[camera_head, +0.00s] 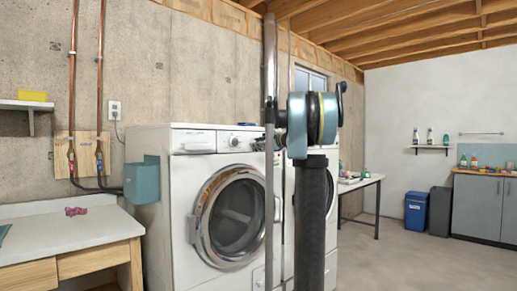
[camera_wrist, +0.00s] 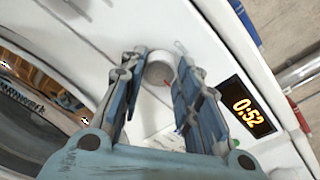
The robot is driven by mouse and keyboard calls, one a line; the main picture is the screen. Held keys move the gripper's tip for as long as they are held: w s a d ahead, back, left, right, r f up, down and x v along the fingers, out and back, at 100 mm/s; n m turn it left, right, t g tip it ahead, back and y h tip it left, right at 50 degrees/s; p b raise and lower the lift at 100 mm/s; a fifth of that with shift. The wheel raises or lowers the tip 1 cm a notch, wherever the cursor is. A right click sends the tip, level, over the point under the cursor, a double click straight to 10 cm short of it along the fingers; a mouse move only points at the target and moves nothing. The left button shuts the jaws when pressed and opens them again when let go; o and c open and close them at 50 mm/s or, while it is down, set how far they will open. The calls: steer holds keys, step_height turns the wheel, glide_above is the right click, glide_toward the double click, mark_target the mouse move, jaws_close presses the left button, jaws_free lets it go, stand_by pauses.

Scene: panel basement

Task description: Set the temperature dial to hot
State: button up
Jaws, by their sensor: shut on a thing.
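In the wrist view, a round whitish dial (camera_wrist: 157,72) with a small red mark sits on the white control panel of a front-loading machine. My gripper (camera_wrist: 162,64) is shut on the dial, with one blue-grey finger on each side of it. Any labels around the dial are too small or hidden to read. In the head view, the white washer (camera_head: 168,229) stands against the concrete wall, and my arm hides part of its panel and the machine beside it. A knob (camera_head: 234,141) shows on the washer's panel there.
The round glass door (camera_head: 236,218) is below the panel. A counter (camera_head: 60,232) stands at left, and a table (camera_head: 358,183) stands beyond the machines. The floor at right is clear.

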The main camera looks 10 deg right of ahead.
steer(key=shift+d+m, duration=0.1)
steer(key=shift+m, duration=0.5)
steer(key=o, duration=1.1)
steer(key=shift+w, duration=0.1)
steer(key=shift+c, duration=0.2)
steer(key=v, duration=1.2)
steer(key=shift+f, duration=0.15)
